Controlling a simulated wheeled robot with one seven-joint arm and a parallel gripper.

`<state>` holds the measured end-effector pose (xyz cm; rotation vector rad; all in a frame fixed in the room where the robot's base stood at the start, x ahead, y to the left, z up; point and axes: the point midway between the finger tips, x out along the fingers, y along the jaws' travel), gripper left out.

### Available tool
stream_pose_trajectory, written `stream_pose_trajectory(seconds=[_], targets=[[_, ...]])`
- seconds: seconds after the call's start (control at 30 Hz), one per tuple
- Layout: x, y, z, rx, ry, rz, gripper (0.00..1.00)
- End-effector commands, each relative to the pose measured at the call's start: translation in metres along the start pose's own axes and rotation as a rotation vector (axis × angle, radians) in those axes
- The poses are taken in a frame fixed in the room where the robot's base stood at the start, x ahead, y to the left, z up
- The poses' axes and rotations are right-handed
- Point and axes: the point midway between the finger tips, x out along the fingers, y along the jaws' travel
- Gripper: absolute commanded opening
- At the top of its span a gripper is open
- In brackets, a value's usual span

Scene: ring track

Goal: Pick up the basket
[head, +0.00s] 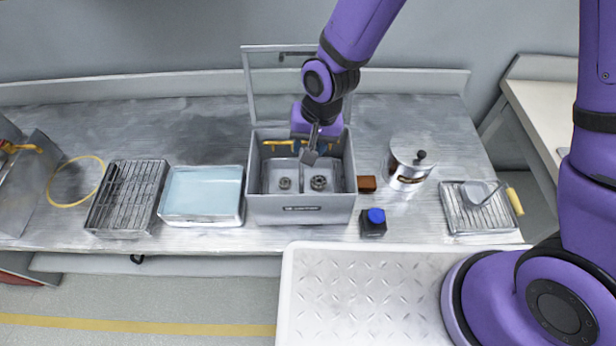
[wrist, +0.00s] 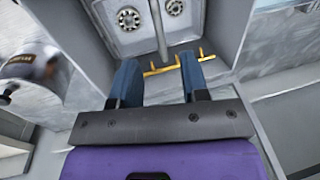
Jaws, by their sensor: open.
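The basket (head: 301,183) is a grey inner tray with two compartments, each holding a round metal part. It sits inside an open grey box (head: 300,210) and has yellow handle pieces at its far side. In the wrist view the basket (wrist: 143,44) lies ahead of my gripper, with a yellow bar (wrist: 172,68) at its near edge. My gripper (head: 309,150) is over the far part of the box. Its blue fingers (wrist: 160,75) are open, on either side of part of the yellow bar. I cannot tell whether they touch it.
The box's lid (head: 285,85) stands raised behind. To the left are a pale blue tray (head: 202,192), a wire rack (head: 127,195) and a yellow ring (head: 76,181). To the right are a metal canister (head: 407,165), a blue-capped jar (head: 373,222) and a small grate (head: 470,215).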

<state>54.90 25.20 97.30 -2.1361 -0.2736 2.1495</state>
Motion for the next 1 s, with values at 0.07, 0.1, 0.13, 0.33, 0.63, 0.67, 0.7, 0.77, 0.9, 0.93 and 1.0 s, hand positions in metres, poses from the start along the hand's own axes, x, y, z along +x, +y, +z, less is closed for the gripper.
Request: stream_pose_trajectory(seconds=[0.07,0.1,0.13,0.33,0.63,0.67,0.7,0.77,0.9,0.93,1.0], targets=[[0.01,0.0,0.001,-0.001,-0.003,0.001,0.42],[0.016,0.0,0.001,-0.001,-0.003,0.001,0.42],[0.02,0.001,0.001,-0.002,-0.004,0.002,0.42],[0.043,0.0,0.0,-0.001,-0.001,0.001,0.42],[0.061,0.002,-0.001,-0.001,-0.001,0.002,0.42],[0.064,0.002,-0.002,-0.002,-0.002,0.002,0.42],[0.069,0.002,-0.002,-0.001,-0.002,0.002,0.42],[0.078,0.003,-0.003,0.0,-0.002,0.002,0.42],[0.093,0.003,-0.004,-0.002,-0.001,0.002,0.42],[0.096,0.003,-0.004,-0.002,-0.001,0.002,0.42],[0.101,0.003,-0.004,0.0,-0.001,0.001,0.42]])
